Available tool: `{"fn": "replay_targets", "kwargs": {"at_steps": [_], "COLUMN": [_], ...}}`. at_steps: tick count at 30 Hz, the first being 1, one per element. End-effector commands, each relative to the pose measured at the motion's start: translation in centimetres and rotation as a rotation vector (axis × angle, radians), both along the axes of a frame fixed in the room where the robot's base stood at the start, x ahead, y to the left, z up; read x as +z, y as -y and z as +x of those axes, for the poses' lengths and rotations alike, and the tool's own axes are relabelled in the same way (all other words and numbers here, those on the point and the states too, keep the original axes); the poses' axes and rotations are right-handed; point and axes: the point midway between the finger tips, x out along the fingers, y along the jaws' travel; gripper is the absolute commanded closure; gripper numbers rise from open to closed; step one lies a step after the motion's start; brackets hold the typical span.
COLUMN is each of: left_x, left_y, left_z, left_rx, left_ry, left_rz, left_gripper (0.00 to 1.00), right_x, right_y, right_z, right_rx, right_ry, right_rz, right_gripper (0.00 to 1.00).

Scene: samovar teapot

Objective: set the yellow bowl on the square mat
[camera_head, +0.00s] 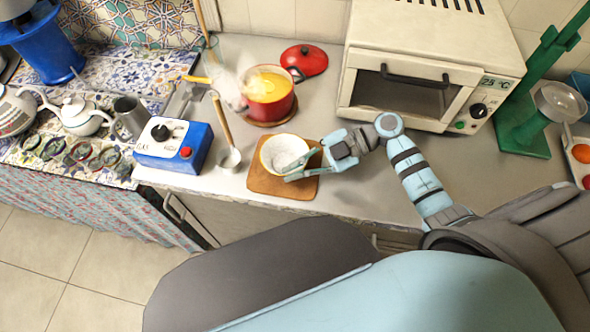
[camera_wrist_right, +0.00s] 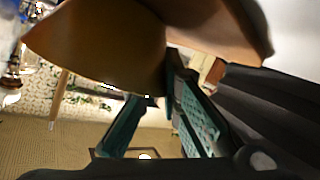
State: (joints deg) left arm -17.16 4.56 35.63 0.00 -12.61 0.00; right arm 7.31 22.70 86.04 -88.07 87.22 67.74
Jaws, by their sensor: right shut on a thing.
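The yellow bowl (camera_head: 269,146), pale inside with a yellow rim, is over the square brown mat (camera_head: 262,185) in the head view. The mat shows around its sides. I cannot tell whether the bowl touches the mat or is slightly above it. My right gripper (camera_head: 304,164) reaches in from the right and is shut on the bowl's right side. In the right wrist view the bowl (camera_wrist_right: 105,45) fills the upper part, tilted in the picture, beside the teal fingers (camera_wrist_right: 158,108). My left gripper is not in view.
A red pot (camera_head: 268,107) with yellow contents steams behind the bowl, with a red lid (camera_head: 305,60) beyond. A ladle (camera_head: 229,158) and a blue burner box (camera_head: 174,146) are to the left. A white oven (camera_head: 430,75) stands behind my right arm. The counter's front edge is close.

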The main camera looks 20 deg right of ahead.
Motion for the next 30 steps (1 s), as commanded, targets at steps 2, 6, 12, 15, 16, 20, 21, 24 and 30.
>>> {"fn": "replay_targets", "kwargs": {"at_steps": [2, 6, 12, 15, 16, 20, 21, 24, 30], "left_x": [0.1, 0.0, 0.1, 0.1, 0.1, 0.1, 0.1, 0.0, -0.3], "left_y": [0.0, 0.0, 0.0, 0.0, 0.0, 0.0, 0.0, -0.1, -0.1], "left_z": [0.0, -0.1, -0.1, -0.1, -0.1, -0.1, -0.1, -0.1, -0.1], "left_rx": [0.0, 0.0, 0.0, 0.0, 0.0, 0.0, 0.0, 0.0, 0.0], "left_ry": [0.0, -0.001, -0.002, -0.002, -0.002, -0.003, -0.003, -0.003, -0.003], "left_rz": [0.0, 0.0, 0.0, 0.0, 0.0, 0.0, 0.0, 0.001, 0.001], "left_gripper": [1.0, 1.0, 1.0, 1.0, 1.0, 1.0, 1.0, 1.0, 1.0], "right_x": [0.0, -0.1, 0.0, 0.0, 0.0, 0.2, 0.2, 0.6, 2.0], "right_y": [0.0, 0.1, 0.0, 0.1, 0.1, 0.1, 0.4, 1.5, 5.7], "right_z": [0.0, 0.0, 0.0, 0.0, 0.0, 0.0, 0.0, -0.1, -0.5], "right_rx": [-0.002, -0.001, -0.002, -0.002, -0.002, -0.002, -0.002, -0.002, -0.004], "right_ry": [-0.001, -0.002, -0.002, -0.002, -0.002, -0.002, -0.002, -0.002, -0.004], "right_rz": [-0.003, -0.003, -0.003, -0.003, -0.003, -0.003, -0.004, -0.006, -0.009], "right_gripper": [1.0, 0.93, 0.74, 0.74, 0.74, 0.74, 0.74, 0.74, 0.74]}}
